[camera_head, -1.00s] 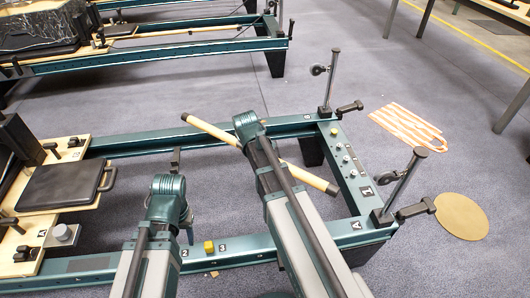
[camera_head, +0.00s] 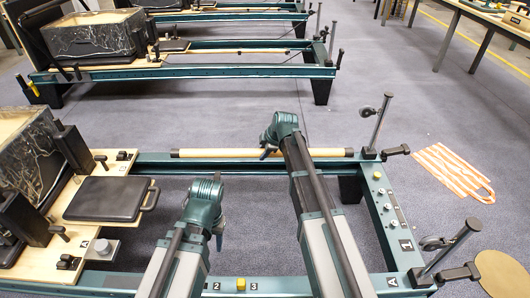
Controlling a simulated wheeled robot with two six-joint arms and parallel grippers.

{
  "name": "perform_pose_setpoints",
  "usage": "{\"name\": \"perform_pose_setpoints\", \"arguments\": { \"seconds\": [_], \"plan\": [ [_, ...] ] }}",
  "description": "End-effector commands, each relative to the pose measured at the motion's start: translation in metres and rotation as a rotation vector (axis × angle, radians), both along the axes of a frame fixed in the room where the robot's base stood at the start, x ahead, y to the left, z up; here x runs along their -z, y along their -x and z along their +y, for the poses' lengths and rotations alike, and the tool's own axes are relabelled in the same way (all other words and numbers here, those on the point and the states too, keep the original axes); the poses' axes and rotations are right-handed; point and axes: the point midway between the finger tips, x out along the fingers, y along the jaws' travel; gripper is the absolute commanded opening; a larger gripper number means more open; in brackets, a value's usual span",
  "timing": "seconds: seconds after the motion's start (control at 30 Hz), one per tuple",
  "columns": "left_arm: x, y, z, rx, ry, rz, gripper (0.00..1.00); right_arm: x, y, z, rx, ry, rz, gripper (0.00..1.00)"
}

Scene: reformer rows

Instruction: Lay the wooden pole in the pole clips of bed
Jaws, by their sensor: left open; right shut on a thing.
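The wooden pole (camera_head: 225,153) is pale with dark end caps. It lies level in the picture, lined up with the far green rail (camera_head: 163,166) of the nearest bed. I cannot tell whether it touches that rail or hangs just above it. My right gripper (camera_head: 268,152) is shut on the pole near its middle, and my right arm covers part of it. My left gripper (camera_head: 219,238) is open and empty over the space between the bed's two rails, mostly hidden behind its own wrist. I cannot make out the pole clips.
The bed's carriage with a black pad (camera_head: 107,199) is at the left, beside a dark marbled box (camera_head: 30,150). Upright posts (camera_head: 380,125) stand at the foot end. More beds stand behind.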

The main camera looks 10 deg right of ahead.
Motion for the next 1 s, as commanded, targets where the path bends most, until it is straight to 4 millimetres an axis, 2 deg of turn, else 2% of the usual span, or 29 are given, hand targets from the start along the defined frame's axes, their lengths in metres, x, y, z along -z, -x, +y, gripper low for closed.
{"name": "perform_pose_setpoints", "arguments": {
  "seconds": [0.27,0.47,1.0],
  "plan": [
    [-0.001,0.0,0.0,0.0,0.0,0.0,0.5,-0.001,-0.001,0.0,0.002,-0.004,0.004,0.0],
    [0.006,0.0,0.0,0.001,0.001,0.0,0.5,0.006,0.0,0.0,0.002,-0.004,0.004,0.0],
    [0.043,0.0,-0.001,0.008,0.006,0.0,0.5,0.043,0.0,0.0,0.002,-0.004,0.004,0.0]
  ]
}}
